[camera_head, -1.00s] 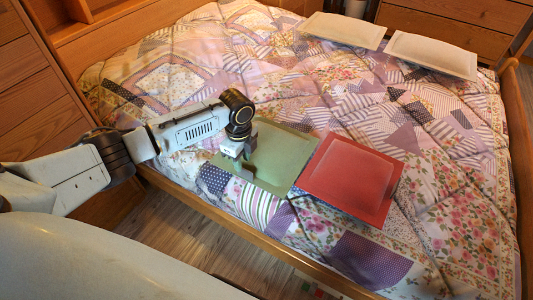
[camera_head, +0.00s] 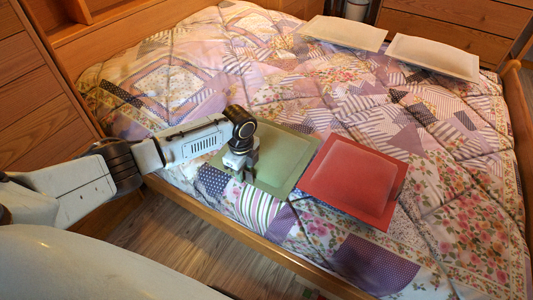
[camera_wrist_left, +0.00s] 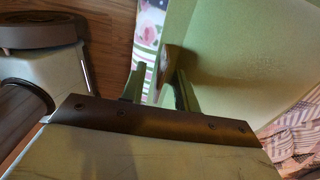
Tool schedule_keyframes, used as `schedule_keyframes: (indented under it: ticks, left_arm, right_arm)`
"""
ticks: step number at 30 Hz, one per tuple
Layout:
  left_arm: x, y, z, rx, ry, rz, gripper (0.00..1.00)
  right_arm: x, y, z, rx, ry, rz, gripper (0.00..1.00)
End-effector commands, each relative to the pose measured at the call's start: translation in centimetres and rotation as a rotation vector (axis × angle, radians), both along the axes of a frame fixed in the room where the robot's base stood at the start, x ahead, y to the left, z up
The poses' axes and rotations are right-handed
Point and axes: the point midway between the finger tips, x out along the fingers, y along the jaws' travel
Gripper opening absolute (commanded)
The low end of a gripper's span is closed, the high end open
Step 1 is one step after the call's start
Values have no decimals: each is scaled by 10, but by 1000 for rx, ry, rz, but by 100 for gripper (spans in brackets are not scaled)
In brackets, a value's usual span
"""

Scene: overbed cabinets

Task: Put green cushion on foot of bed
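The green cushion (camera_head: 283,160) lies flat on the quilt near the bed's front-left edge, left of the red cushion. My left gripper (camera_head: 246,177) is low over its left part, pointing down, and hides some of it. In the left wrist view, the two fingers (camera_wrist_left: 160,88) stand apart, with the border of the green cushion (camera_wrist_left: 240,70) running between them. Whether they touch the cushion is unclear. The bed (camera_head: 300,90) carries a patchwork quilt. My right gripper is not in view.
The red cushion (camera_head: 355,180) lies just right of the green one. Two pale pillows (camera_head: 343,32) (camera_head: 433,57) lie at the far side of the bed. A wooden bed rail (camera_head: 265,246) runs along the near edge. Wooden drawers (camera_head: 35,90) stand at the left. Much of the quilt is clear.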

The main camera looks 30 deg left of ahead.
Motion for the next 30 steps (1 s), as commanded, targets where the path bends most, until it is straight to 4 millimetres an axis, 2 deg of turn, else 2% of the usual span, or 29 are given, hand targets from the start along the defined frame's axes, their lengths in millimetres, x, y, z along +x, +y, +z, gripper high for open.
schedule_keyframes:
  ticks: [4,12,24,30]
  left_arm:
    - [0,0,0,0,0,0,31]
    - [0,0,0,0,0,0,0]
    - [0,0,2,0,-1,1,0]
    - [1,0,10,-1,-2,1,0]
  right_arm:
    - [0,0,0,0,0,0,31]
    - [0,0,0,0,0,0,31]
    - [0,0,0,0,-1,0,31]
    - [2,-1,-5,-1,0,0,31]
